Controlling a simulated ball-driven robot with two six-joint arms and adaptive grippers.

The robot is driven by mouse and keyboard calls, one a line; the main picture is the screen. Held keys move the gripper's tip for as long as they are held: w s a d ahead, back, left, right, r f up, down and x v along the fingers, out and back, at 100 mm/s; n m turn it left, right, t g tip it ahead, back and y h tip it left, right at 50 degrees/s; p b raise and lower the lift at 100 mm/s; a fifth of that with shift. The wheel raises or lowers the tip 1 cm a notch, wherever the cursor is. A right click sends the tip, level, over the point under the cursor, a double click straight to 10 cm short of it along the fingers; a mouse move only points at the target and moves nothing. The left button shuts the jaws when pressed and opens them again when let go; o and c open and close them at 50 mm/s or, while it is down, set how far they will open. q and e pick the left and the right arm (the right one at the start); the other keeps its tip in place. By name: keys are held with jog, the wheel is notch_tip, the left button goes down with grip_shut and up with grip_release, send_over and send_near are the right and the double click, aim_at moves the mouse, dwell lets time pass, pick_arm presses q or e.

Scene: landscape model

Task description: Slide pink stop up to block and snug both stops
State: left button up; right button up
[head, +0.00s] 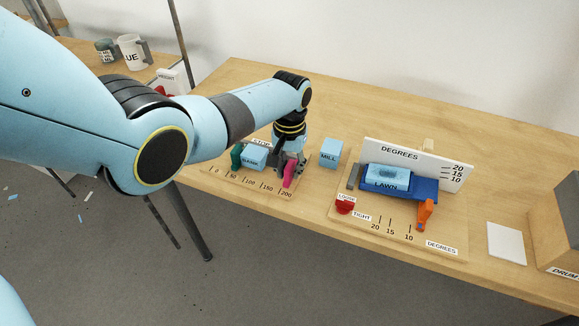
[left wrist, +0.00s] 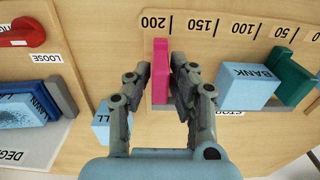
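The pink stop (head: 289,175) stands near the 200 mark of the scale board (head: 247,186); it also shows in the left wrist view (left wrist: 160,70). The blue BANK block (head: 255,157) sits on the same board, apart from the pink stop, with my gripper's finger in the gap between them. The green stop (left wrist: 296,80) stands at the block's other side, close against it. My left gripper (left wrist: 159,62) has its fingers on either side of the pink stop, with a small gap showing at one finger. My right gripper is not in view.
A blue MILL block (head: 329,153) stands just right of the scale board. Further right is the DEGREES board (head: 440,240) with a blue LAWN block (head: 386,178), a red knob (head: 344,206) and an orange stop (head: 425,214). A white pad (head: 506,243) lies beyond.

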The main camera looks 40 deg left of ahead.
pick_arm(q)
grip_shut()
jog(key=shift+s+a+p, duration=0.2)
jog(key=shift+s+a, duration=0.05)
jog(key=shift+a, duration=0.7)
jog(key=shift+s+a+p, duration=0.15)
jog(key=shift+s+a, duration=0.05)
jog(key=shift+a, duration=0.7)
jog(key=shift+o, duration=2.3)
grip_release()
jog(key=shift+d, duration=0.1)
notch_tip(320, 180, up, 12)
